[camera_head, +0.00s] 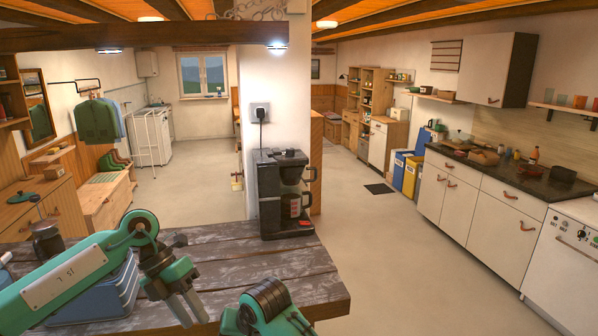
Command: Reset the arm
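My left arm, green with a pale label plate, comes in from the left over the wooden table (300,262). My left gripper (192,305) hangs at its end, above the table's front part, pointing down and a little right. Its two grey fingers show with a gap between them and nothing held. A green part of my body with black ribs shows at the bottom centre; I cannot tell more of it. My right gripper is not in view.
A black coffee maker (268,190) stands on the table's back edge against a white pillar (272,75). A kitchen counter (510,177) runs along the right.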

